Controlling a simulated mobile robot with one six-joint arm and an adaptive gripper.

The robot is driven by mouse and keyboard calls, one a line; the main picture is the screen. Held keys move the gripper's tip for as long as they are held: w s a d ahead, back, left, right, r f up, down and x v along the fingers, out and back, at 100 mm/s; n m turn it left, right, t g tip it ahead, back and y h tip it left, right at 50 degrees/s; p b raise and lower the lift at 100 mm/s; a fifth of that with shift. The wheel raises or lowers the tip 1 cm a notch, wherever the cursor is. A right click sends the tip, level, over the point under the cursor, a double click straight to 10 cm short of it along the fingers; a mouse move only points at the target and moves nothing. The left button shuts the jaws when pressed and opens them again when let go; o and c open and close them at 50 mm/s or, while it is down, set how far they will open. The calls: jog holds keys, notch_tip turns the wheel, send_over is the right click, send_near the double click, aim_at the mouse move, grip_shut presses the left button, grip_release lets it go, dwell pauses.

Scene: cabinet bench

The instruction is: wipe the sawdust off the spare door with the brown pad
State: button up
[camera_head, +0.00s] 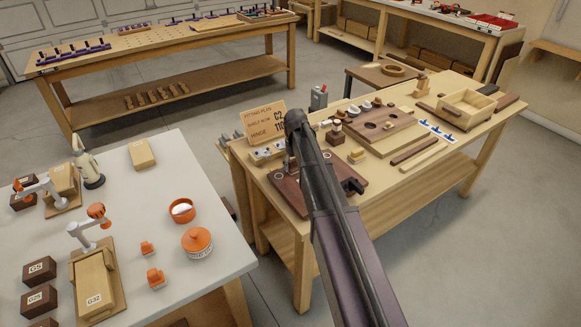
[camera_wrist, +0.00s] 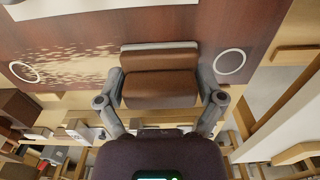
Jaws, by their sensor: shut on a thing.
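The spare door is a dark red-brown board (camera_wrist: 90,35) with a white ring (camera_wrist: 230,62) at the right and another (camera_wrist: 25,72) at the left in the wrist view. Pale sawdust specks (camera_wrist: 75,68) lie on its left part. My gripper (camera_wrist: 163,86) is shut on the brown pad (camera_wrist: 160,90), a block with a grey strip along its far edge. The pad is over the door, right of the sawdust; I cannot tell if it touches. In the head view the door (camera_head: 290,193) lies at the bench's near left, and my arm hides the pad and part of the door.
A sign card (camera_head: 263,121) and small fittings stand behind the door. A board with round holes (camera_head: 375,127), an open wooden box (camera_head: 467,108) and blue-handled pieces (camera_head: 437,131) lie to the right. A white table (camera_head: 150,215) with orange pots stands at the left.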

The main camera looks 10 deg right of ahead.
aim_at(327, 156)
jog(key=shift+w+d, duration=0.15)
jog(key=shift+d, duration=0.2)
jog(key=shift+w+d, duration=0.3)
jog(key=shift+d, duration=0.5)
jog(key=shift+w+d, duration=0.3)
jog(key=shift+d, duration=0.5)
jog(key=shift+d, duration=0.1)
jog(key=shift+w+d, duration=0.35)
jog(key=shift+d, duration=0.45)
jog(key=shift+w+d, duration=0.35)
jog(key=shift+d, duration=0.4)
jog(key=shift+w+d, duration=0.35)
jog(key=shift+d, duration=0.45)
jog(key=shift+w+d, duration=0.3)
jog(key=shift+d, duration=0.45)
jog(key=shift+d, duration=0.1)
jog(key=shift+w+d+f, duration=0.1)
jog(key=shift+w+d, duration=0.2)
jog(key=shift+d, duration=0.5)
jog(key=shift+w+d, duration=0.25)
jog(key=shift+d, duration=0.5)
